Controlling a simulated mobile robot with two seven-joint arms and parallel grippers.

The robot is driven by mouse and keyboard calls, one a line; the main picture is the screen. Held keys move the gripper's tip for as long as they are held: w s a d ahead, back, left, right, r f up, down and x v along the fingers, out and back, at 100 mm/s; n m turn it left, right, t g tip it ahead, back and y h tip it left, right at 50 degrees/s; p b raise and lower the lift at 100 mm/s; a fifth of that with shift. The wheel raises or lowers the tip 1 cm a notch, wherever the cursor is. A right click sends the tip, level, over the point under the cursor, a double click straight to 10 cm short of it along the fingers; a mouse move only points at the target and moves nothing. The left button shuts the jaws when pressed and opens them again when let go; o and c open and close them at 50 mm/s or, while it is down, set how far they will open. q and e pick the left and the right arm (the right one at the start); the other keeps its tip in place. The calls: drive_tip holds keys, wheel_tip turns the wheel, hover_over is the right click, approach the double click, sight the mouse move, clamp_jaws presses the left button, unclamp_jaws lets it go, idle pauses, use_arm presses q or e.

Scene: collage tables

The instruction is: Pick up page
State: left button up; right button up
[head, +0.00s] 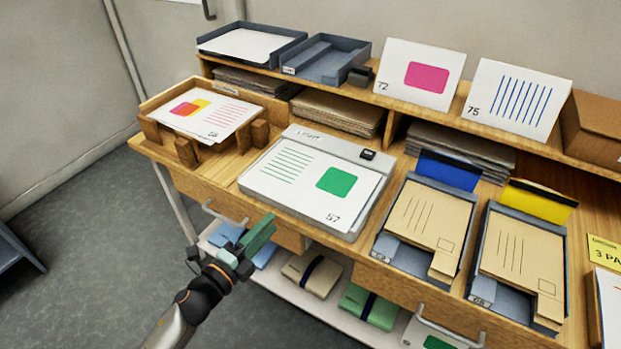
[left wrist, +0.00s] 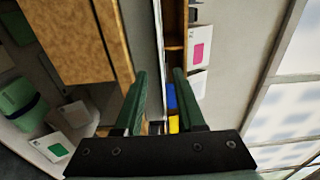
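Several pages are in the head view. A white page marked 57 (head: 300,205), with green lines and a green square, lies on a light pad (head: 300,138) on the desk. A page with pink and yellow shapes (head: 222,121) lies in a wooden holder (head: 187,152) at the left. Page 72 (head: 398,85) and page 75 (head: 495,112) stand upright on the back shelf. My left gripper (head: 268,222) is in front of the desk's front edge, apart from the pages. The left wrist view shows its fingers (left wrist: 159,74) spread with nothing between them. My right gripper is out of view.
Two trays with tan envelopes (head: 430,215) (head: 522,250) stand right of the light pad. Grey trays (head: 328,62) and a cardboard box (head: 592,128) are on the back shelf. A drawer handle (head: 450,333) sticks out in front. A lower shelf (head: 325,318) holds folders.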

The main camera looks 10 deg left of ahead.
sight(287, 206)
use_arm(q)
drive_tip(key=shift+x, duration=2.95)
drive_tip(key=shift+a, duration=0.1)
clamp_jaws()
